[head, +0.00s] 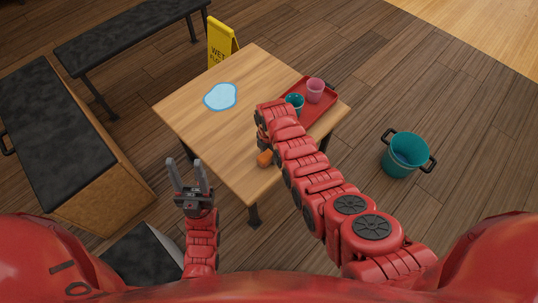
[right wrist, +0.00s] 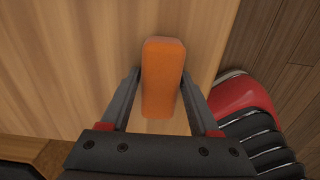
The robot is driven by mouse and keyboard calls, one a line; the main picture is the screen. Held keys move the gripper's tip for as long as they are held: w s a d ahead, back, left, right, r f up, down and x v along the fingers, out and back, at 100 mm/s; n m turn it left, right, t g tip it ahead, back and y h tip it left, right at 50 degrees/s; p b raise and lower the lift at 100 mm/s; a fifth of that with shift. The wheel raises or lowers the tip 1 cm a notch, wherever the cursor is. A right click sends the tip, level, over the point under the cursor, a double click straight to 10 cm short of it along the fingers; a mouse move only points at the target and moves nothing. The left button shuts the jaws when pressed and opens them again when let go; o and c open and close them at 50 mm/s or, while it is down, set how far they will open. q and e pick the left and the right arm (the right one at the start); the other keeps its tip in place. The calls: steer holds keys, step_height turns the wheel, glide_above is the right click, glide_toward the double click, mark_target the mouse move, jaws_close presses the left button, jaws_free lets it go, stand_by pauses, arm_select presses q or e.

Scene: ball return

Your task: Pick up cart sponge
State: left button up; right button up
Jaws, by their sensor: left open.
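The orange sponge (head: 264,159) is at the near edge of the wooden table in the head view, partly behind my right arm. In the right wrist view the sponge (right wrist: 162,80) lies between the two fingers of my right gripper (right wrist: 161,78), with a fingertip against each long side and no clear gap. The head view mostly hides this gripper behind its own arm. Whether the sponge touches the table is hard to tell. My left gripper (head: 188,176) is open and empty, left of the table's near corner.
The table (head: 190,125) holds a light-blue puddle shape (head: 220,96) and a red tray (head: 322,107) with a teal cup (head: 295,101) and a pink cup (head: 315,89). A teal bucket (head: 405,156) stands on the floor at right. A yellow sign (head: 220,45) and dark-topped benches (head: 130,35) stand behind and left.

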jaws_close()
steer(key=shift+r, duration=0.1)
